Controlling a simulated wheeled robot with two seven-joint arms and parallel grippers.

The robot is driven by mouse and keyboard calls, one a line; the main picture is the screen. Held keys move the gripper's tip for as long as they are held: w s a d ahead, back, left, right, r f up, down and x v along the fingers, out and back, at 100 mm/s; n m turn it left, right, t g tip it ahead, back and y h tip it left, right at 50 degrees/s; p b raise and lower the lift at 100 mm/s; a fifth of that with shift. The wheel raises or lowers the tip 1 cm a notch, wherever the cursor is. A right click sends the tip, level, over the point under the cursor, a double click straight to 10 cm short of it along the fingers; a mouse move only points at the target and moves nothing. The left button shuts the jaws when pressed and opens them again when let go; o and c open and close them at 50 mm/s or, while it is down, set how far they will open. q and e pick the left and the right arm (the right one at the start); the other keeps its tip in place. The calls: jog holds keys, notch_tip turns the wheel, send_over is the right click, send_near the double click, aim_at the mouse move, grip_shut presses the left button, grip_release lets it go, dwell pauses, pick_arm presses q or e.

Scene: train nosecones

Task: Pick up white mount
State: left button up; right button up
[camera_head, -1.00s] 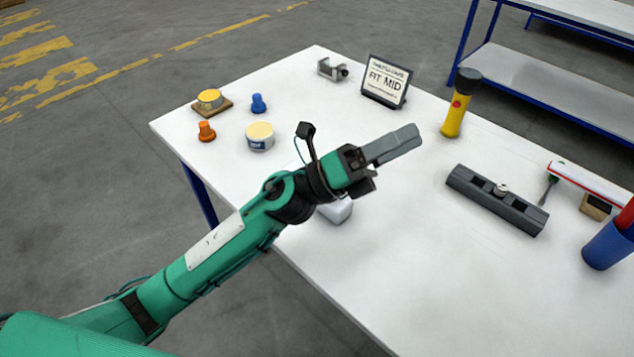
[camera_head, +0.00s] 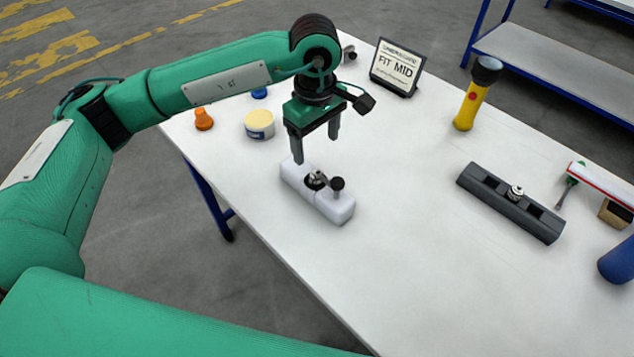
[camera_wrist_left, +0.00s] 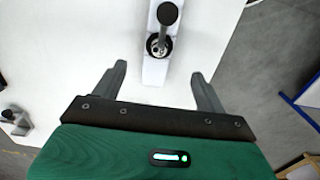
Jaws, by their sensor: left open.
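The white mount (camera_head: 331,207) lies on the table near its left front edge, a long white block with a metal fitting and a black knob on top. My left gripper (camera_head: 317,150) points down above the mount's far end, open and empty. In the left wrist view the mount (camera_wrist_left: 154,72) lies ahead, between the lines of the two open fingers (camera_wrist_left: 160,80). The gap between fingertips and mount is hard to judge. My right gripper is not in view.
A dark grey mount (camera_head: 511,203) lies to the right. A yellow torch (camera_head: 471,107) and a "FIT MID" sign (camera_head: 396,67) stand at the back. A tub (camera_head: 260,125) and an orange knob (camera_head: 203,119) are left of the gripper. The table's middle is clear.

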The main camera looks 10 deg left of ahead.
aim_at(316, 174)
pick_arm(q)
notch_tip(316, 174, down, 8)
jog(key=shift+a+f+p, duration=0.1)
jog(key=shift+f+p, duration=0.05)
jog(key=shift+p, duration=0.7)
notch_tip(316, 174, down, 4)
jog(key=shift+w+f+p, duration=0.1)
jog(key=shift+p, duration=0.95)
jog(key=shift+f, duration=0.5)
jog(key=c, duration=1)
jog(key=shift+c, duration=0.8)
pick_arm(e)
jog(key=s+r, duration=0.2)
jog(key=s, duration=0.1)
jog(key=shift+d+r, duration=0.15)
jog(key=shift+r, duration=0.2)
pick_arm(q)
jog(key=shift+r, duration=0.15)
